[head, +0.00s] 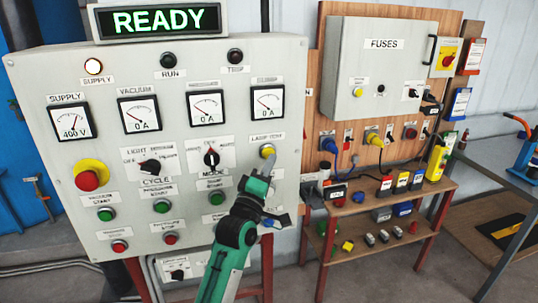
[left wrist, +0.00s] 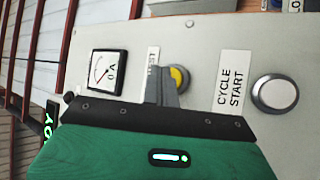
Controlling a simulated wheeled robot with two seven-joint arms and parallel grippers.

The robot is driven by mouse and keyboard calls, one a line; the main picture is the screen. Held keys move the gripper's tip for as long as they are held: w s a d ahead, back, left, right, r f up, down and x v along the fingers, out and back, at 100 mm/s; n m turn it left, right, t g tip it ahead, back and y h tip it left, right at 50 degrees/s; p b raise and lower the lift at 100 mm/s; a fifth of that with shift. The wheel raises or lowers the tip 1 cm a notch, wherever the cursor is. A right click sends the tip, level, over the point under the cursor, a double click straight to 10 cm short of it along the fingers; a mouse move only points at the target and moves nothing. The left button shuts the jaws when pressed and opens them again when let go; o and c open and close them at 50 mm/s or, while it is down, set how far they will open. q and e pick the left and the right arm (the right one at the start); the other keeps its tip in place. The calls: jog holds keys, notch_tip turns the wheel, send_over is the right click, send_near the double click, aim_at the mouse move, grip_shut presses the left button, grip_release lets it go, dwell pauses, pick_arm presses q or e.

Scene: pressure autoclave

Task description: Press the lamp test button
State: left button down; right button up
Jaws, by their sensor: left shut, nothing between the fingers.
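The lamp test button (head: 267,150) is a small yellow round button below the "LAMP TEST" label on the right side of the grey control panel (head: 225,60). My left gripper (head: 268,163) is shut and empty, with its fingertips just below and in front of the button. In the left wrist view the grey fingers (left wrist: 166,85) partly cover the yellow button (left wrist: 181,77) and its label. I cannot tell whether the fingertips touch the button. My right gripper is not in view.
A white cycle start button (left wrist: 274,95) sits near my left fingers. A mode selector (head: 211,157) and a red-on-yellow emergency button (head: 88,177) are further left on the panel. A shelf with plugs and small boxes (head: 358,207) stands at the right. The display reads READY.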

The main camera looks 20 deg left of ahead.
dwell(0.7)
pick_arm(q)
jog(key=shift+w+a, duration=0.25)
jog(key=shift+w, duration=0.15)
jog(key=shift+w+a, duration=0.25)
jog(key=shift+w, duration=0.1)
dwell(0.6)
jog(key=shift+s+d, duration=0.1)
jog(key=shift+s, duration=0.05)
dwell(0.3)
jog(key=shift+s+d+p, duration=0.35)
jog(key=shift+s+p, duration=0.1)
jog(key=shift+s, duration=0.15)
jog(key=s+d+p, duration=0.1)
jog(key=s, duration=0.1)
jog(key=s+d, duration=0.1)
jog(key=s, duration=0.1)
jog(key=shift+d+p, duration=0.35)
jog(key=shift+d, duration=0.05)
